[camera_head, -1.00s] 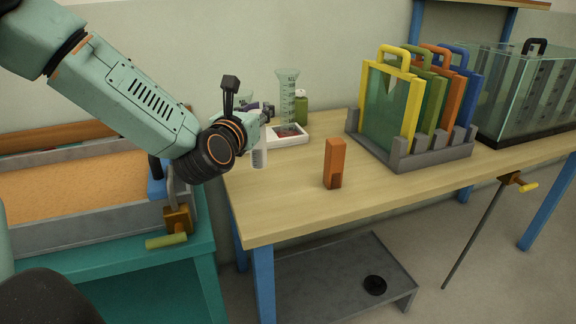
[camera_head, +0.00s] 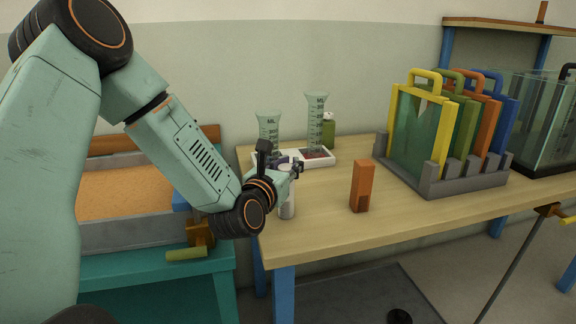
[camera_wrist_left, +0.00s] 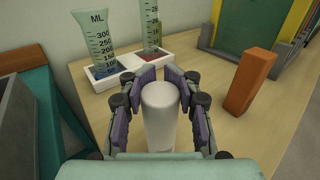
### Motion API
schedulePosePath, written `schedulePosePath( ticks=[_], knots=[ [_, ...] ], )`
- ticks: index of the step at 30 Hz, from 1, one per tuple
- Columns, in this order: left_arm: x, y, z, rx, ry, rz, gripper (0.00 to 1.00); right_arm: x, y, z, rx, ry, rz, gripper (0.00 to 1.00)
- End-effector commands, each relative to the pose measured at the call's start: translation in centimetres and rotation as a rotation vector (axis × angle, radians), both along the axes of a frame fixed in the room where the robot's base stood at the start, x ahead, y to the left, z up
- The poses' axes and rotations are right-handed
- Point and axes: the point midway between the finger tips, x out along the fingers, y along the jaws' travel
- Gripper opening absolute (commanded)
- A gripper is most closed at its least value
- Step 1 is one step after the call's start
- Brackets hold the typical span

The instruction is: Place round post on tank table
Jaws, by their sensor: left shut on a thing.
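The round post (camera_head: 287,205) is a pale grey-white upright cylinder. My left gripper (camera_head: 292,166) is shut on its upper part, over the left end of the light wood tank table (camera_head: 325,235). In the left wrist view the post (camera_wrist_left: 159,112) stands between the two purple-padded fingers of the left gripper (camera_wrist_left: 160,88). Its lower end appears at or close to the tabletop; I cannot tell whether it touches. An orange block (camera_head: 361,187) stands upright to the right of the post. My right gripper is not in view.
A white tray (camera_head: 320,160) with two measuring cylinders (camera_head: 316,120) is behind the post. A grey rack (camera_head: 440,185) with coloured framed panels stands right, beside a glass tank (camera_head: 545,125). A sand-filled trough (camera_head: 125,190) is left. The table's front middle is clear.

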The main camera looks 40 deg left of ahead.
Motion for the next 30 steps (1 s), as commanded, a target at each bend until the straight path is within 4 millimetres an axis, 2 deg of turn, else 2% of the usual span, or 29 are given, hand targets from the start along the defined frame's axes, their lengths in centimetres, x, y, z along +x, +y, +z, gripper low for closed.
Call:
schedulePosePath(
  ticks=[3, 4, 13, 22, 26, 30],
  knots=[
    [0.0, 0.0, -0.4, 0.0, -0.001, 0.0, 0.0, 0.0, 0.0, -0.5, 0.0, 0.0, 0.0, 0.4],
    [0.0, 0.0, -0.3, 0.0, 0.001, 0.0, 0.3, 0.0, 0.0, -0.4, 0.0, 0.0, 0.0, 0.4],
    [0.0, 0.0, -0.3, 0.0, 0.001, 0.0, 0.55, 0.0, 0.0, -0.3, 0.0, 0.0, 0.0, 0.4],
    [0.0, 0.0, -0.2, 0.0, 0.001, 0.0, 0.56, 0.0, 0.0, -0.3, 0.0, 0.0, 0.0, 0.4],
    [0.0, 0.0, 0.3, 0.0, 0.001, 0.0, 0.56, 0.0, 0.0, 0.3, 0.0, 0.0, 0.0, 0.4],
    [-2.6, -0.5, 0.2, -0.009, 0.002, 0.002, 0.56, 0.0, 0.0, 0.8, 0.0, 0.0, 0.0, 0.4]
  ],
)
